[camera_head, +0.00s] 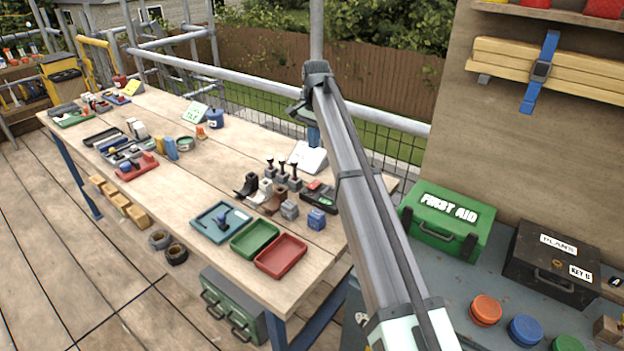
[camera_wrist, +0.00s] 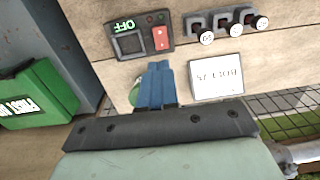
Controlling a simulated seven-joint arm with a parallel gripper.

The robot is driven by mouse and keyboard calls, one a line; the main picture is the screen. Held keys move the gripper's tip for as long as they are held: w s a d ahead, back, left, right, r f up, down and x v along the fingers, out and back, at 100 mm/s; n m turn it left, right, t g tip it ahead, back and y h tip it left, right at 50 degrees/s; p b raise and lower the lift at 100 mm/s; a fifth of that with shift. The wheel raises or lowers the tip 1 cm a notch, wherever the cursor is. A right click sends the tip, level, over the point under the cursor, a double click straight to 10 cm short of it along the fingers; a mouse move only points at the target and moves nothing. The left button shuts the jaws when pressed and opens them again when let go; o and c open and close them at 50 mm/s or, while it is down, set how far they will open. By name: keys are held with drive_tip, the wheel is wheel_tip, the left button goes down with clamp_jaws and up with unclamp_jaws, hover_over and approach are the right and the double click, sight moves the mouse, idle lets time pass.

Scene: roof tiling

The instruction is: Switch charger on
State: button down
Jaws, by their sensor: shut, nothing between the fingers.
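The charger (camera_head: 318,198) is a dark unit with a red part, near the right end of the wooden bench. In the wrist view the charger (camera_wrist: 139,40) shows a green OFF readout (camera_wrist: 124,26), a dark panel and a red switch (camera_wrist: 160,38). My gripper (camera_wrist: 155,82) has blue fingers, shut together and empty. The fingertips appear just below the charger in that view, apart from the switch; their height over the bench is hard to tell. In the head view a blue part of my gripper (camera_head: 313,136) shows, partly hidden by my arm.
A white card (camera_wrist: 217,76) lies beside the fingers, and several knobbed levers (camera_wrist: 235,29) stand right of the charger in the wrist view. Green and red trays (camera_head: 281,257) lie at the bench front. A green first aid box (camera_head: 447,222) is at right.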

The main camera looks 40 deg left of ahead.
sight(312, 186)
drive_tip(key=shift+a+f, duration=0.15)
drive_tip(key=shift+f, duration=0.25)
wheel_tip(312, 186, down, 14)
drive_tip(key=shift+s+r, duration=0.1)
drive_tip(key=shift+s, duration=0.05)
idle(0.6)
